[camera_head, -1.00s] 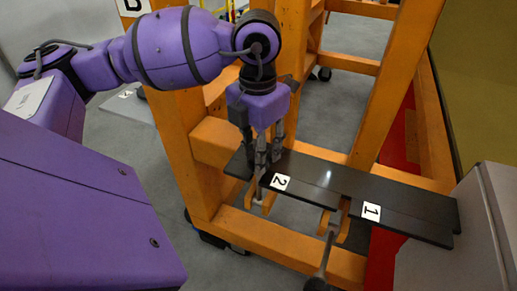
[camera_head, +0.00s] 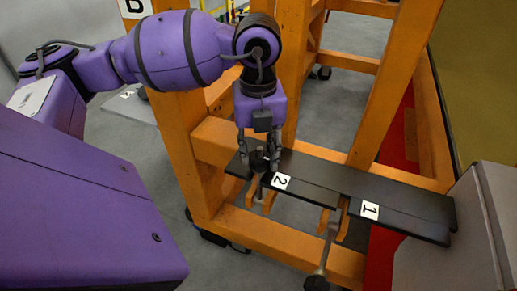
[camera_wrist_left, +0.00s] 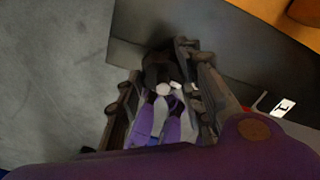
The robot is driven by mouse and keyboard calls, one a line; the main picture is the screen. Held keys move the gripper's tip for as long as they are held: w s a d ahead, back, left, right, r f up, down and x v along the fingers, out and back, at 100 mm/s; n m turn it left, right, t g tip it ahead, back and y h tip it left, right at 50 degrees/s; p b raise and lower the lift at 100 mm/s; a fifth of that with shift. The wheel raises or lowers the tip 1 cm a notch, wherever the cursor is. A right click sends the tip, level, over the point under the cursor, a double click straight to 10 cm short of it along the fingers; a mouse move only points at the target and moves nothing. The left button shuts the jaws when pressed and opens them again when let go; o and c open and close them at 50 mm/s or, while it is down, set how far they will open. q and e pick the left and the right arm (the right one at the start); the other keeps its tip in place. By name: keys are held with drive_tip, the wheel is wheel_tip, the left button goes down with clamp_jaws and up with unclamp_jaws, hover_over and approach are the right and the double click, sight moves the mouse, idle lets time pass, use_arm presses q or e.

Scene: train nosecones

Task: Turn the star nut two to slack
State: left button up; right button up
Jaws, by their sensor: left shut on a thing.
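My left gripper (camera_head: 260,165) points down onto the left end of the dark bar, beside the label "2" (camera_head: 281,181). Its fingers are closed around a small dark piece that looks like star nut two (camera_wrist_left: 158,68); the fingers hide most of it in the head view. In the left wrist view the fingers (camera_wrist_left: 165,95) stand either side of this dark piece, and a pale round spot shows between them. The nut's exact turn cannot be told. My right gripper is in neither view.
The dark bar (camera_head: 400,207) spans the orange frame (camera_head: 207,190) and carries a label "1" (camera_head: 370,211) further right. A rod with a dark knob (camera_head: 316,284) sticks out toward the front. A grey box (camera_head: 485,225) stands at the right end.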

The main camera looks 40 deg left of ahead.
use_arm(q)
drive_tip(key=shift+a+r+n, duration=0.15)
drive_tip(key=shift+n, duration=0.65)
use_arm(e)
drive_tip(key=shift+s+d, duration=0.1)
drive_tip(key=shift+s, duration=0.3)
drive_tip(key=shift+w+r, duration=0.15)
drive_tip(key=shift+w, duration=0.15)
use_arm(q)
drive_tip(key=o, duration=0.9)
drive_tip(key=shift+o, duration=0.8)
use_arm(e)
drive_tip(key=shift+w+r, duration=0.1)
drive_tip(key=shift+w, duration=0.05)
use_arm(q)
wheel_tip(320, 180, up, 12)
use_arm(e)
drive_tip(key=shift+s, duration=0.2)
use_arm(q)
drive_tip(key=shift+s, duration=0.1)
